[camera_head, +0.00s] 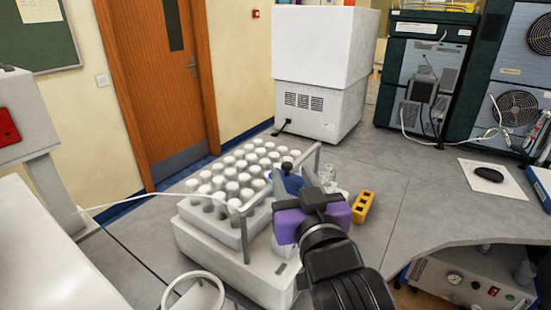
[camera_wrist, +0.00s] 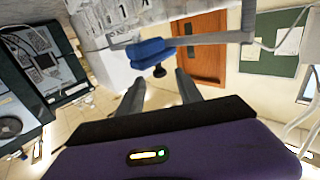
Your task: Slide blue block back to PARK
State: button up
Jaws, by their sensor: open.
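The blue block (camera_head: 292,184) sits on a grey rail (camera_head: 306,157) along the front of the white vial-rack machine, partly hidden by my gripper. The wrist view shows the blue block (camera_wrist: 148,52) on the rail (camera_wrist: 215,39), with a dark knob (camera_wrist: 157,71) beside it. My gripper (camera_head: 306,186), with its purple body, is close in front of the block. In the wrist view its two grey fingers (camera_wrist: 158,92) are apart, with nothing held between them, pointing toward the block and knob. I cannot read a PARK mark in either view.
A rack of white-capped vials (camera_head: 245,170) stands behind the rail. A yellow block with holes (camera_head: 363,207) lies to the right of my gripper. A white box-shaped machine (camera_head: 320,75) stands at the back. The grey bench (camera_head: 420,200) has free room to the right.

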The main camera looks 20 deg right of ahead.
aim_at(286, 164)
jog(key=shift+w+d+f+p, duration=0.1)
jog(key=shift+w+d+p, duration=0.15)
jog(key=shift+w, duration=1)
jog(key=shift+w+d+r+p, duration=0.1)
jog(key=shift+w+d+p, duration=0.15)
jog(key=shift+w, duration=1.05)
jog(key=shift+w+d+f+p, duration=0.15)
jog(key=shift+w+p, duration=0.2)
jog(key=shift+w, duration=0.9)
grip_shut()
